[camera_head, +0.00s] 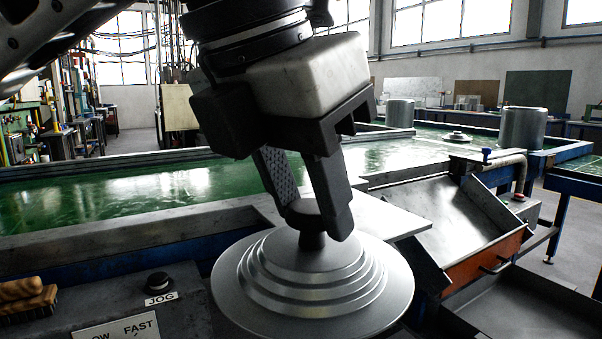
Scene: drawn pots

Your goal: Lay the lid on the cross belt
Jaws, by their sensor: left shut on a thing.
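The lid (252,283) is a round, stepped, silver-grey metal disc with a dark knob on top, low in the middle of the head view. My left gripper (318,222) comes down from above and is shut on the lid's knob. I cannot tell whether the lid hangs just above what is under it or touches it. Green belts show behind it: a long one (120,200) runs across the left and middle, and another stretch (405,150) lies farther back to the right. I cannot tell for sure which is the cross belt. My right gripper is not in view.
A metal pot (523,128) and a farther pot (399,113) stand at the back right, with a small lid (456,137) between them. A sloped metal chute (450,225) with an orange edge is right of the lid. A control panel with a knob (158,282) and a wooden brush (24,298) are front left.

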